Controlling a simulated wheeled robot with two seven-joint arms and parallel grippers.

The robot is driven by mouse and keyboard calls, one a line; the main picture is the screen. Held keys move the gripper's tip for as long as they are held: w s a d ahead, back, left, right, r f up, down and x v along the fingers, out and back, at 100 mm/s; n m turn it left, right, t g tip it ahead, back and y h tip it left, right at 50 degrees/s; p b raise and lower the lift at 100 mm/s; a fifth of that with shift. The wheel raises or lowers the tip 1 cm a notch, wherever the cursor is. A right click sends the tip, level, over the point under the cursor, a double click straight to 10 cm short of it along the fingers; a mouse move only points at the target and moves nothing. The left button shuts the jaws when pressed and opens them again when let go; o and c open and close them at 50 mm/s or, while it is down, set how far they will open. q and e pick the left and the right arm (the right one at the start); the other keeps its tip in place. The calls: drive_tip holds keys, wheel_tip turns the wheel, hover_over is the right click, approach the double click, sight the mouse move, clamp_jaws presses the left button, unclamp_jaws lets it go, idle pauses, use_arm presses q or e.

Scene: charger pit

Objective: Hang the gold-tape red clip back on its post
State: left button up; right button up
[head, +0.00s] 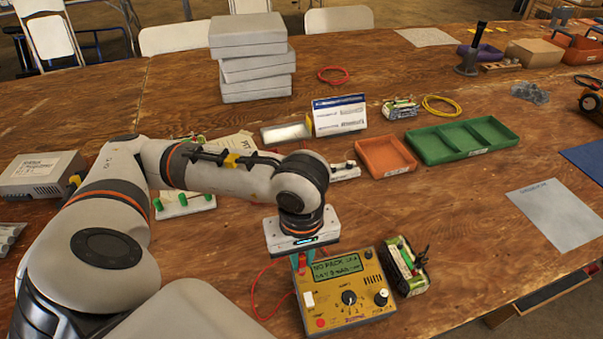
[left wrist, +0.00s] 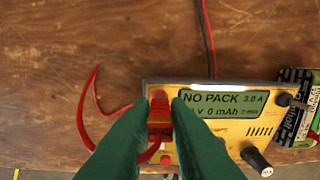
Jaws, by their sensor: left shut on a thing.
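My left gripper (head: 303,264) points down at the upper left corner of the yellow charger (head: 349,306). In the left wrist view its two green fingers (left wrist: 161,104) are shut on a red clip (left wrist: 160,118). A red lead loops away to the left of the clip. The clip overlaps the charger's left edge in that view; I cannot tell whether it touches the charger. I cannot make out gold tape on it. The charger's display (left wrist: 222,104) reads NO PACK. A white board (head: 187,203) with green posts lies left, partly behind my arm. My right gripper is out of view.
A battery pack (head: 405,266) stands right beside the charger. An orange tray (head: 386,156) and a green tray (head: 462,139) lie beyond it. Grey boxes (head: 250,62) are stacked at the back. The table right of the battery pack is clear up to a grey sheet (head: 560,214).

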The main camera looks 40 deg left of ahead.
sight(301, 255)
use_arm(q)
drive_tip(key=o, duration=0.8)
drive_tip(key=shift+o, duration=0.2)
drive_tip(key=shift+o, duration=1)
drive_tip(key=shift+r, duration=0.1)
drive_tip(key=shift+r+p, duration=2.05)
drive_tip(key=shift+r, duration=1.6)
